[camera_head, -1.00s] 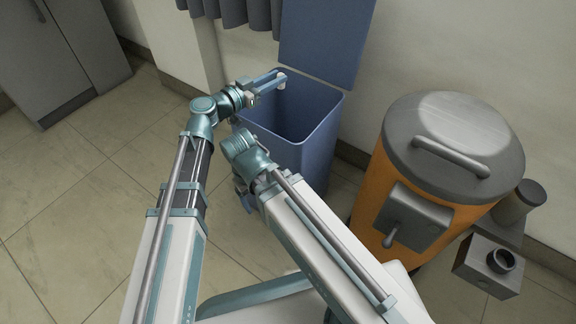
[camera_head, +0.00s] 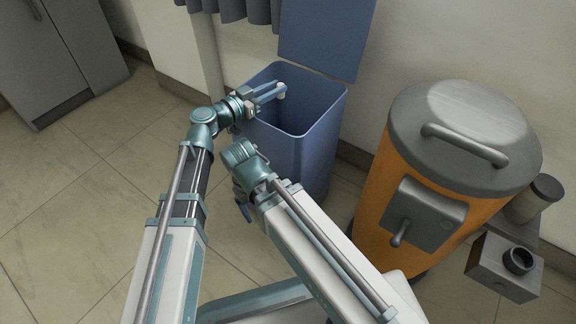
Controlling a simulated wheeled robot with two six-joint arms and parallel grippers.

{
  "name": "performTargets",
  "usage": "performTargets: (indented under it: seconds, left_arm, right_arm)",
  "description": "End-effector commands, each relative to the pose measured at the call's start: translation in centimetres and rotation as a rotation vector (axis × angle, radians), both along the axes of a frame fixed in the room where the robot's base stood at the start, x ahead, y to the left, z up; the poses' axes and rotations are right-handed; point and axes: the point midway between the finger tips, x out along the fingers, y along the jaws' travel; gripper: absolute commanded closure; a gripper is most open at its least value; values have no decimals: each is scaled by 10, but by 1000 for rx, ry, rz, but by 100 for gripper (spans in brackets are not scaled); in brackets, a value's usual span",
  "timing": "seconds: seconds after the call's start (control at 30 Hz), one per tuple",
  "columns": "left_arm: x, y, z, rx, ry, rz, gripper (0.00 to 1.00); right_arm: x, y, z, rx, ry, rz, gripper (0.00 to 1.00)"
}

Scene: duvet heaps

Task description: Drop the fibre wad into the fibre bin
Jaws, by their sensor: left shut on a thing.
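The fibre bin, a blue square bin (camera_head: 318,150), stands against the wall with its blue lid (camera_head: 320,38) raised behind it. My left gripper (camera_head: 280,90) reaches over the bin's left rim and is above the opening. It is shut on a small whitish fibre wad (camera_head: 281,91) at its fingertips. My right arm's wrist is in front of the bin, and its gripper (camera_head: 246,208) hangs low at the bin's near left side, mostly hidden, so its jaws cannot be made out.
An orange drum (camera_head: 430,190) with a grey lid and handle stands right of the bin. A small grey box (camera_head: 503,268) with a round dark spout and a jar (camera_head: 533,200) sit beside it. A grey cabinet (camera_head: 60,55) is at far left. The tiled floor at left is clear.

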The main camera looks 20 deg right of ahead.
Motion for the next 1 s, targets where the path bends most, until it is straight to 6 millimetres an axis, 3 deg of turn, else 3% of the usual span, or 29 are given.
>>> performTargets:
  seconds: [0.07,0.1,0.3,0.67,1.0]
  left_arm:
    - [0,0,1,0,0,0,100]
    - [0,0,1,0,0,0,72]
    - [0,0,1,0,0,0,39]
    - [-3,5,1,0,0,1,39]
    - [-34,65,5,0,0,5,39]
  right_arm:
    - [0,0,1,0,0,0,19]
    - [0,0,1,0,0,0,19]
    - [0,0,1,0,0,0,19]
    - [0,0,1,0,0,0,19]
    - [0,0,5,0,0,0,19]
